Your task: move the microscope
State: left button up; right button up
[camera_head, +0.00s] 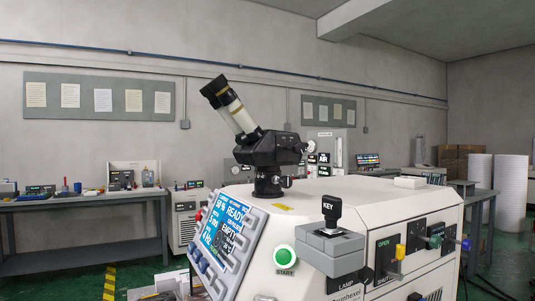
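The microscope (263,146) has a black body and white twin eyepiece tubes that tilt up to the left. It stands upright on a short black post on the white top of the machine. Neither of my grippers shows in the head view, and nothing is seen touching the microscope. The machine (370,205) fills the lower middle and right of the picture.
The machine carries a tilted READY screen (228,232), a green START button (285,256), a grey KEY box (332,247) and coloured handles (400,252) that stick out. A grey workbench (85,204) with tools is at left. White rolls (511,177) and cardboard boxes (455,162) are at right.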

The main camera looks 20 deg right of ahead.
aim_at(269, 153)
jog(key=l+u, duration=0.1)
jog(key=l, duration=0.45)
jog(key=k+l, duration=0.15)
jog(key=l, duration=0.4)
jog(key=l+u, duration=0.15)
jog(key=l, duration=0.4)
jog(key=k+l+u, duration=0.1)
jog(key=l, duration=0.4)
jog(key=k, duration=0.05)
